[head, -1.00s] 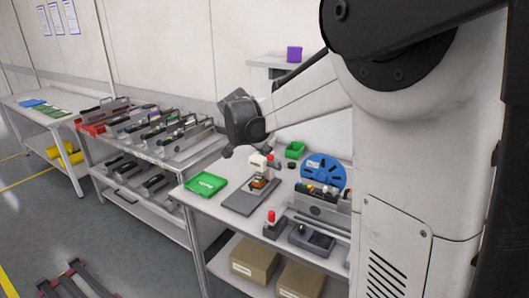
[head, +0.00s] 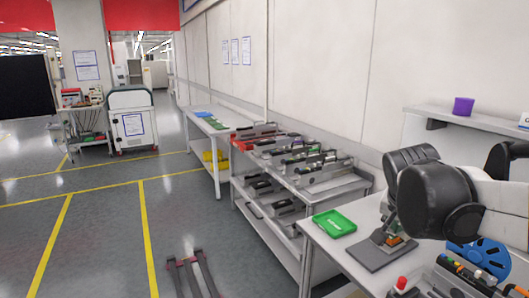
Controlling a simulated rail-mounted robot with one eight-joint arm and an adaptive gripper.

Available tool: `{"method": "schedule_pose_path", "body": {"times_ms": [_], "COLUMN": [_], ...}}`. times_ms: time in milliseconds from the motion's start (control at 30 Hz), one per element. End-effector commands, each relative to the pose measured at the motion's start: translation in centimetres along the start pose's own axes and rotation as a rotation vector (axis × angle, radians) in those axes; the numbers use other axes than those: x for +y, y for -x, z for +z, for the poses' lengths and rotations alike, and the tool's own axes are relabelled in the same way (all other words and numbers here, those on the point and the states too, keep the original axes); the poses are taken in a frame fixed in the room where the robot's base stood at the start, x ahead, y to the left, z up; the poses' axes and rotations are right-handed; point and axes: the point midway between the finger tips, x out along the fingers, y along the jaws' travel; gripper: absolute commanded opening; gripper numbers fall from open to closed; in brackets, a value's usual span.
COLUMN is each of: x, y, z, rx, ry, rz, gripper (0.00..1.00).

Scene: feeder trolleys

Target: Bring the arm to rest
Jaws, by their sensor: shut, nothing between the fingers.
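My arm (head: 435,200) reaches in from the right edge in the head view, with rounded dark joints and a white link. It stands over the right-hand workbench and covers part of its top. I cannot make out my gripper's fingers; they are hidden behind the arm or outside the picture.
The workbench holds a green tray (head: 334,223), a grey plate with a small fixture (head: 377,254), a blue reel (head: 481,262) and a red button (head: 401,283). A trolley (head: 291,178) carries several feeders. The floor at left is largely clear.

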Motion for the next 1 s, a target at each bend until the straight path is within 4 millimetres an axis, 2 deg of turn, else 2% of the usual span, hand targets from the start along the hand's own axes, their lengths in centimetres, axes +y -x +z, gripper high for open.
{"method": "schedule_pose_path", "body": {"times_ms": [33, 300, 600, 800, 1000], "x": [0.2, 1.0, 2.1, 2.5, 2.5], "y": [0.9, 4.6, 6.6, 7.0, 7.0], "z": [1.5, 8.9, 16.6, 19.1, 19.5], "rx": [-0.005, -0.018, 0.003, 0.016, 0.02], "ry": [0.04, 0.277, 0.513, 0.594, 0.609], "rz": [-0.022, -0.151, -0.284, -0.329, -0.337], "gripper": [0.0, 0.0, 0.0, 0.0, 0.0]}}
